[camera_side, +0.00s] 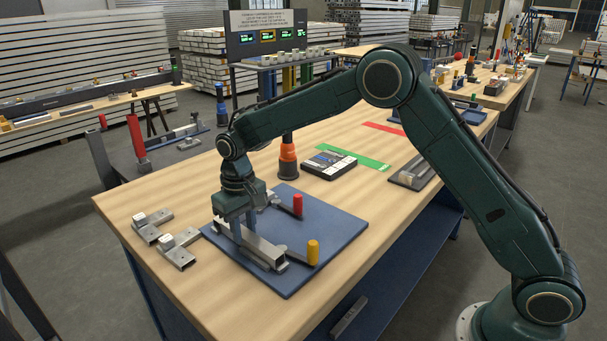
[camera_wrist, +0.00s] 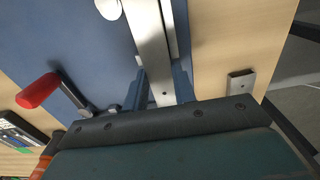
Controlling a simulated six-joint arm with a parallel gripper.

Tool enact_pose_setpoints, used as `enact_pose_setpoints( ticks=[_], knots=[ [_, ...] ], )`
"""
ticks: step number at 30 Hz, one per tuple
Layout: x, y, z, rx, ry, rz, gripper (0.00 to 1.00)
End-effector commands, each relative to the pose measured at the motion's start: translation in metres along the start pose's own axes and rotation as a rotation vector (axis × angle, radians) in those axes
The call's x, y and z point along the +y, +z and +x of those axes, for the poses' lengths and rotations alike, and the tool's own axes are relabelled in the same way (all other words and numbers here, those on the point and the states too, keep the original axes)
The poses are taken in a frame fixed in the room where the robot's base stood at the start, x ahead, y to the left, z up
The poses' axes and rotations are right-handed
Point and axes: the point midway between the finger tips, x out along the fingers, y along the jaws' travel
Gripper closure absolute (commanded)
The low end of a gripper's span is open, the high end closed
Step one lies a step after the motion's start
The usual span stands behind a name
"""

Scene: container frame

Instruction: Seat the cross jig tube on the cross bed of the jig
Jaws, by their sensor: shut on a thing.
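The jig is a blue plate (camera_side: 325,240) on the wooden table, with a red-handled clamp (camera_side: 298,205) and a yellow-handled clamp (camera_side: 313,253). The cross jig tube (camera_side: 262,249) is a grey metal bar along the plate's left side, low over the bed. My gripper (camera_side: 243,230) points down and is shut around the tube's far part. In the wrist view the tube (camera_wrist: 152,45) runs between the two blue fingers (camera_wrist: 161,88). The bed under the tube is mostly hidden, so I cannot tell whether the tube touches it.
Two grey tube pieces with white blocks (camera_side: 180,250) lie left of the plate. An orange-and-black tool (camera_side: 288,157) and a dark case (camera_side: 330,164) stand behind it. A tray with metal bars (camera_side: 405,177) is at the right. The table's front strip is clear.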

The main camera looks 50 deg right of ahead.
Motion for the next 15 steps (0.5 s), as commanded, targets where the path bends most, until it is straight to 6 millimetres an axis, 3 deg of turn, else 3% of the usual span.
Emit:
enact_pose_setpoints(
  ticks=[14, 15],
  knots=[
    [0.0, 0.0002, 0.005, -0.001, 0.0, 0.0, 0.98],
    [0.0, 0.0002, 0.0053, 0.0, 0.0, 0.0, 0.71]
  ],
)
